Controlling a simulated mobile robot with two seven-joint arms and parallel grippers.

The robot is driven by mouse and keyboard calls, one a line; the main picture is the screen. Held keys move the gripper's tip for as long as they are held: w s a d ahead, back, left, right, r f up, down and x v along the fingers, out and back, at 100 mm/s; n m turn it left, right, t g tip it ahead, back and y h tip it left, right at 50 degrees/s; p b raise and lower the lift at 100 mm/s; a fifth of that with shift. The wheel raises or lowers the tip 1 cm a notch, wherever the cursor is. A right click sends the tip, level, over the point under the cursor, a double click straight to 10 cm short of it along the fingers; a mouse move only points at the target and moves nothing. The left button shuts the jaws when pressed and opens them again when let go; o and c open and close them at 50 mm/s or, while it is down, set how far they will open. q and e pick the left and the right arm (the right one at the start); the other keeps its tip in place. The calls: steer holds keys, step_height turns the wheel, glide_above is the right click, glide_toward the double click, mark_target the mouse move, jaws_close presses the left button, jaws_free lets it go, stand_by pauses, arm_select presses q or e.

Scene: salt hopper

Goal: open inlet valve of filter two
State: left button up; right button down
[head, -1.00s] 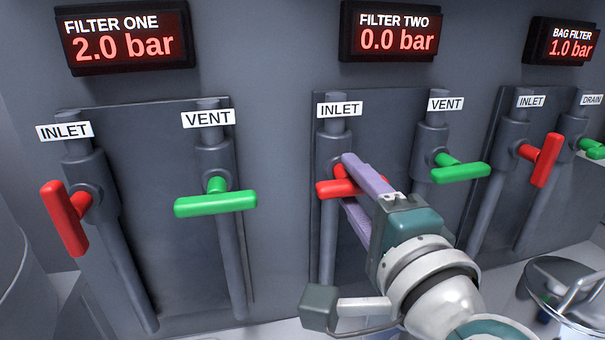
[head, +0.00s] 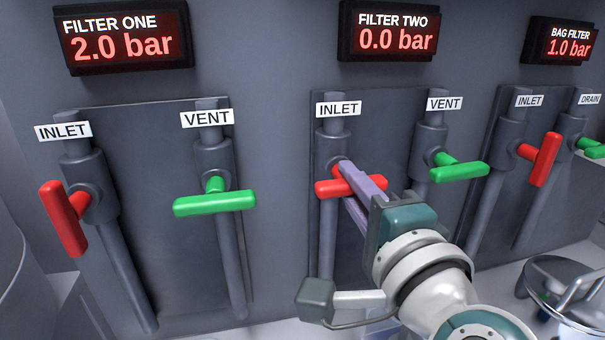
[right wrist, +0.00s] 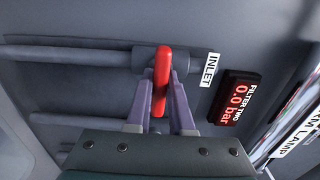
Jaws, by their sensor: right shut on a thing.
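The red inlet handle of filter two (head: 336,188) lies crosswise on its dark vertical pipe, under the INLET label (head: 338,109). My right gripper (head: 350,180) is shut on this handle. In the right wrist view the red handle (right wrist: 161,80) sits between the two purple fingers of my right gripper (right wrist: 162,92). The filter two display (head: 391,31) reads 0.0 bar; it also shows in the right wrist view (right wrist: 234,98). The fingers hide part of the handle in the head view. My left gripper is not in view.
The green vent handle of filter two (head: 459,168) is just right of my right gripper. Filter one's red inlet handle (head: 64,218) hangs vertical and its green vent handle (head: 215,202) lies crosswise. The bag filter's red inlet handle (head: 544,159) stands near vertical at right.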

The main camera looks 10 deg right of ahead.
stand_by(0.4)
steer(key=n+p, duration=0.2)
steer(key=n, duration=0.1)
steer(key=shift+r+n, duration=0.1)
steer(key=shift+n, duration=0.3)
steer(key=n+p, duration=0.2)
steer(key=n, duration=0.3)
steer(key=n+p, duration=0.1)
steer(key=n, duration=0.4)
steer(key=shift+n+p, duration=0.45)
steer(key=shift+n, duration=1.65)
steer(key=c, duration=0.8)
jaws_free()
